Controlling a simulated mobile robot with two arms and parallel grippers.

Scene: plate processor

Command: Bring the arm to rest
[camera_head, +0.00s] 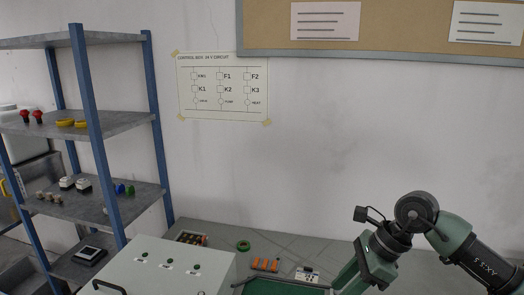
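My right arm (465,252) comes in from the lower right, grey-green with black joints. It bends at a dark round wrist joint and points down and left. My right gripper (362,268) is at the bottom edge, over or in front of the worktable. My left arm and gripper are not in view.
A blue-framed shelf (88,130) with small parts stands at left. A grey control box (165,262) is at the bottom. The table (215,228) carries orange parts (265,265), a green ring (243,246), a white component (307,274) and a green surface (280,288).

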